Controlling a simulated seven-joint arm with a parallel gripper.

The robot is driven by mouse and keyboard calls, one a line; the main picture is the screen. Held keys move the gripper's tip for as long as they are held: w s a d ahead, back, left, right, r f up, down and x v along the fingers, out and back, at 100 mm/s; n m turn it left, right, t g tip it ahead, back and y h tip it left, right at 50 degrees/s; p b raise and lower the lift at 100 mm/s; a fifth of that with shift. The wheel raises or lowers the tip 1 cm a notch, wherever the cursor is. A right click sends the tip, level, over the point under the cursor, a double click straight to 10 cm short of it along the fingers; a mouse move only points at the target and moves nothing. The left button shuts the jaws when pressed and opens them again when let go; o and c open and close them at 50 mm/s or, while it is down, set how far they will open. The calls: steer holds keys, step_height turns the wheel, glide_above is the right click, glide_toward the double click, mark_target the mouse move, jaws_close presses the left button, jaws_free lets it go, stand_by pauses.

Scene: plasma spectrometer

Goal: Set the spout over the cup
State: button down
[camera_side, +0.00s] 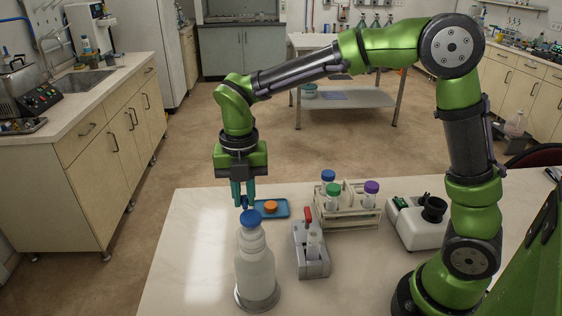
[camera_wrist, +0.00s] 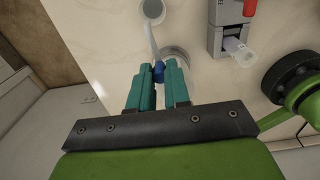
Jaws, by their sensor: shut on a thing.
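My gripper (camera_side: 243,203), with teal fingers, points down and is shut on the blue cap (camera_side: 250,216) atop a translucent white bottle (camera_side: 255,268). The fingers also show in the wrist view (camera_wrist: 158,82), with the blue piece between their tips. A thin pale spout (camera_wrist: 153,42) runs from the blue piece toward the top edge there. A round, cup-like white rim (camera_wrist: 152,10) lies at its far end; I cannot tell their heights. A clear cup (camera_wrist: 237,47) sits in the grey holder (camera_side: 312,262), right of the bottle, apart from the spout.
The holder has a red handle (camera_side: 307,215). A tube rack (camera_side: 345,207) with several capped tubes stands behind it. A blue tray (camera_side: 272,208) with an orange piece lies behind the bottle. A white device (camera_side: 415,225) stands at right. The bench's left side is clear.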

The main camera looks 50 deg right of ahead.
mark_target(244, 197)
steer(key=shift+a, duration=0.1)
steer(key=c, duration=1.1)
jaws_free()
steer(key=shift+r, duration=0.1)
step_height(244, 197, up, 17)
steer(key=shift+f, duration=0.15)
